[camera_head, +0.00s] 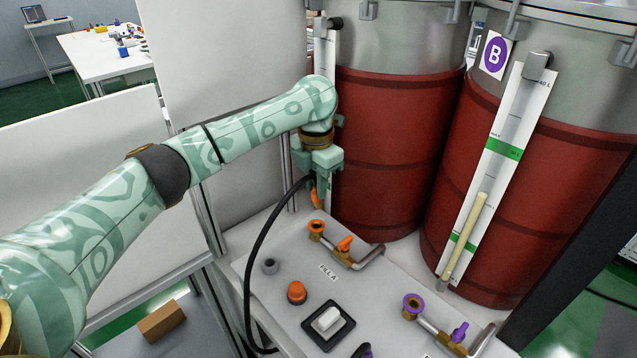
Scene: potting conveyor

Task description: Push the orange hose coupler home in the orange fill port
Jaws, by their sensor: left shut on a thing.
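My left gripper (319,190) points down above the back left of the light grey fill panel. It is shut on the orange hose coupler (313,196), which shows only as a small orange piece partly hidden by the fingers. A black hose (256,250) runs from the coupler in a long curve down to the panel's front left. The orange fill port (316,227) is an orange ring on a brass pipe fitting, just below the coupler in the picture. A gap shows between coupler and port; their depth offset is hard to tell. My right gripper is out of view.
An orange valve handle (345,243) stands right of the port. The panel (300,258) also carries an orange-topped piece (297,292), a grey stub (269,266), a white block in a black tray (328,321) and a purple port (412,305). Red drums (390,150) stand close behind.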

